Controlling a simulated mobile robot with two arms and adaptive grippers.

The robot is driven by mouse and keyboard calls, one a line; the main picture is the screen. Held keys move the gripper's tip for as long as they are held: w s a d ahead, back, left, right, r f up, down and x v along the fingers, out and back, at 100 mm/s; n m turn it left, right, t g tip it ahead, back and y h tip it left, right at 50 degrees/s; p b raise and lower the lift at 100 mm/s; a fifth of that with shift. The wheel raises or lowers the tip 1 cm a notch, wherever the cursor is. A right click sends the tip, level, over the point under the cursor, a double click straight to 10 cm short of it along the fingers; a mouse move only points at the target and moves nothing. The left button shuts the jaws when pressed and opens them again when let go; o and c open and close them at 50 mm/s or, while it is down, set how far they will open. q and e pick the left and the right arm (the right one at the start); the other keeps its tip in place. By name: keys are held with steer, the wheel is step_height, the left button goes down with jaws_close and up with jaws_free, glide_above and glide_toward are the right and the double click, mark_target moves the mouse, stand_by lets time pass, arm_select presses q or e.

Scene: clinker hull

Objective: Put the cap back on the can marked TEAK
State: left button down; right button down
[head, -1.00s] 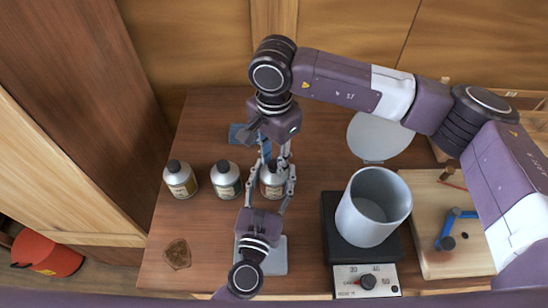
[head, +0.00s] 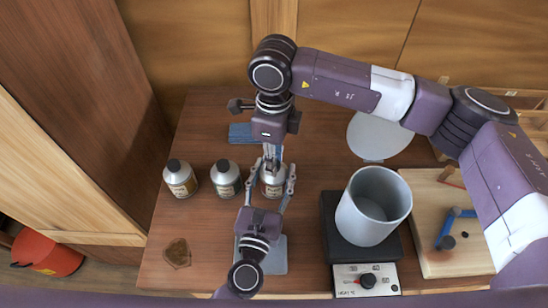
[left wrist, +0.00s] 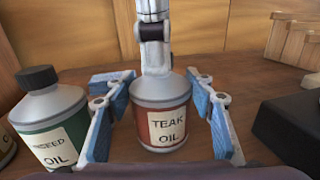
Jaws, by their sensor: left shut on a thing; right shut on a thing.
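The TEAK can (left wrist: 162,125), silver with a red label, stands upright on the table. It also shows in the head view (head: 273,188). My left gripper (left wrist: 160,108) is shut around its body, one blue-padded finger on each side; the left arm reaches it from the near side (head: 268,190). My right gripper (head: 272,160) points down from above, its fingers closed together at the can's top. It also shows in the left wrist view (left wrist: 155,65). The cap is hidden by the right fingers, so I cannot tell how it sits on the neck.
The black-capped LINSEED can (left wrist: 55,115) stands just left of the TEAK can, and another capped can (head: 180,180) is further left. A grey pot (head: 372,212) on a dial heater stands to the right, by a wooden board (head: 425,255). A blue stack (head: 240,133) lies behind.

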steer(key=shift+m, duration=1)
steer(key=c, duration=1.6)
jaws_free()
steer(key=shift+r, duration=0.1)
step_height(320, 180, up, 12)
steer(key=shift+f, duration=0.1)
arm_select(q)
steer(key=c, duration=0.8)
jaws_free()
steer(key=shift+s, duration=0.1)
